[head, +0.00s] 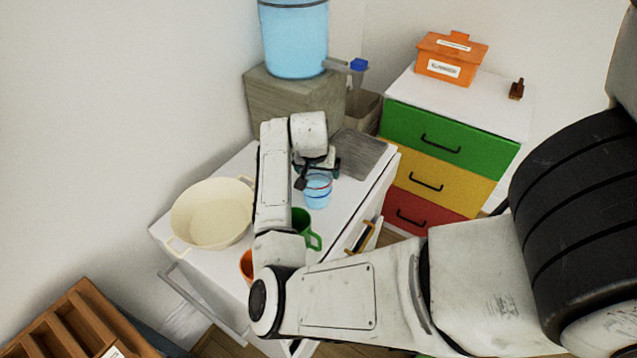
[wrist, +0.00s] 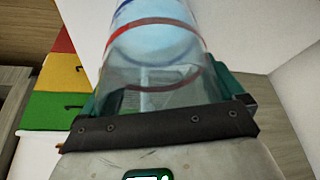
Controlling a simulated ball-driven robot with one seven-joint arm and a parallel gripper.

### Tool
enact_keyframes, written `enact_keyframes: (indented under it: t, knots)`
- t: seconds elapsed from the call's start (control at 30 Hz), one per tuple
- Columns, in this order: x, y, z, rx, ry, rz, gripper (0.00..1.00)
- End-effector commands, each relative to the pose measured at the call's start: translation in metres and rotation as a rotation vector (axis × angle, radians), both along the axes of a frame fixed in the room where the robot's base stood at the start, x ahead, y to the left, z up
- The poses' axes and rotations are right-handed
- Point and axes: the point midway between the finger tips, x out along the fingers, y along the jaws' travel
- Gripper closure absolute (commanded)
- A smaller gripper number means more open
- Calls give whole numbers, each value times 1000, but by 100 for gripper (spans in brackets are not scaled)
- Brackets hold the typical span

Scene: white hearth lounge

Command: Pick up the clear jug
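The clear jug (head: 318,190) has a blue tint and a red band. In the head view it is at the right part of the white worktop. My gripper (head: 318,166) is right at the jug, reaching it from the far side. In the wrist view the jug (wrist: 160,60) fills the space between my two green fingers (wrist: 160,95). The fingers are spread wide and lie close along both its sides. I cannot tell whether they press on it. The jug's base is hard to make out.
A cream pot (head: 211,214), a green mug (head: 302,224) and a partly hidden orange cup (head: 246,265) stand nearby. A grey slab (head: 358,155) lies behind the jug. A blue water dispenser (head: 293,40) stands on a block (head: 290,105). Coloured drawers (head: 430,180) stand to the right.

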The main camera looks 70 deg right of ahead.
Motion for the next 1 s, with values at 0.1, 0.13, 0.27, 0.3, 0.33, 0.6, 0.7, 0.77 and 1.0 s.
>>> enact_keyframes:
  t: [0.1, 0.13, 0.27, 0.3, 0.33, 0.6, 0.7, 0.77, 1.0]
  knots:
    - [0, 0, 0, 0, 0, 0, 27]
    - [0, 0, 0, 0, 0, 0, 30]
    - [0, 0, 0, 0, 0, 0, 42]
    - [0, 0, 1, 0, 0, 0, 46]
    - [0, 0, 1, 0, 0, 0, 49]
    - [0, 0, 2, -2, 0, 0, 49]
    - [0, 0, 6, -2, -1, -1, 49]
    - [0, -1, 11, -4, -2, -1, 49]
    - [-11, 3, 46, -7, -2, -3, 49]
